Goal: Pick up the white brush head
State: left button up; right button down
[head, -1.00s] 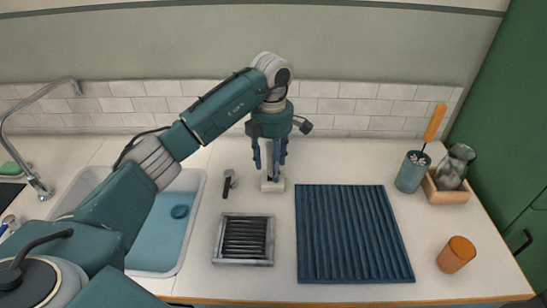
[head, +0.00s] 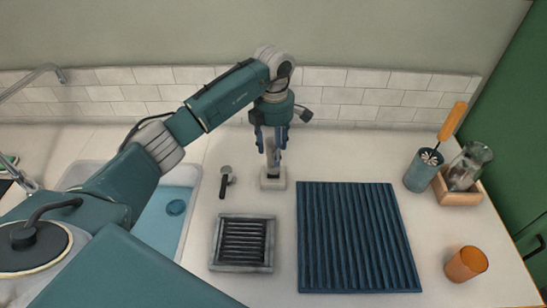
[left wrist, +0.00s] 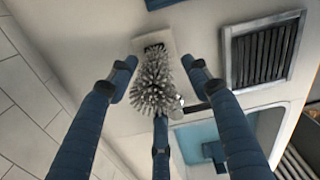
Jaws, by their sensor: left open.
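The white brush head (left wrist: 152,82) shows in the left wrist view with its grey-white bristles toward the camera, at a pale rectangular block. In the head view it is a pale upright shape (head: 271,152), partly hidden by the fingers, above the small pale block (head: 273,182). My left gripper (head: 271,160) is open and points down over it. In the left wrist view the gripper's fingers (left wrist: 158,92) stand around the bristles, with gaps at the two upper fingers. Contact at the lower finger cannot be told. My right gripper is not in view.
A black-handled tool (head: 225,182) lies left of the block. A grey slatted tray (head: 215,245) and a blue ribbed mat (head: 358,235) lie in front. A teal cup with a brush (head: 420,172), a glass jar (head: 467,165) and an orange cup (head: 466,263) stand right. The sink (head: 183,210) is left.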

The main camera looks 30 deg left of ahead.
aim_at(273, 161)
pick_arm(q)
jog(key=f, duration=0.2)
jog(key=f+p, duration=0.1)
jog(key=f, duration=0.1)
jog(key=f+p, duration=0.1)
jog(key=shift+w+a+f, duration=0.2)
jog(key=shift+w+f, duration=0.1)
jog(key=shift+f, duration=0.4)
jog(key=shift+c, duration=0.8)
grip_shut()
